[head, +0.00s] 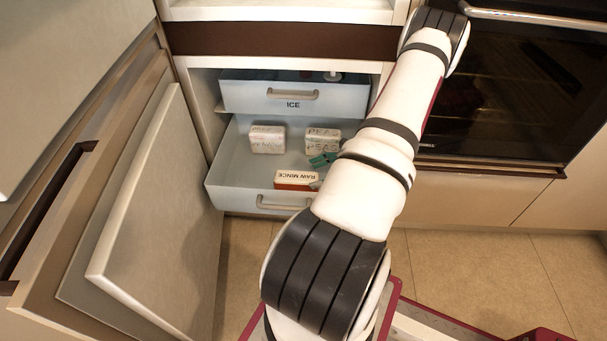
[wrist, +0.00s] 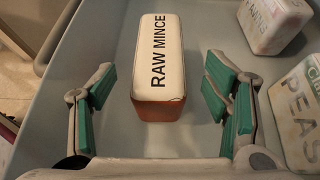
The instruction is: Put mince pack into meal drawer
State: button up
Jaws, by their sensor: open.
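The mince pack (wrist: 158,58), white on top with "RAW MINCE" lettering and orange-brown sides, lies in the open lower drawer; it also shows in the head view (head: 296,180) near the drawer's front. My gripper (wrist: 164,92) is open, with green pads on both sides of the pack's near end and gaps between pads and pack. In the head view my gripper (head: 323,160) is partly hidden by my arm. The pale blue lower drawer (head: 228,178) is pulled out; no label shows on its front, part of which my arm hides.
The upper drawer, marked ICE (head: 292,104), is partly out above. An open cabinet door (head: 150,215) stands at left, an oven (head: 500,90) at right.

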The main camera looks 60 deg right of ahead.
jog(key=shift+p+v, duration=0.5)
jog(key=shift+v, duration=2.2)
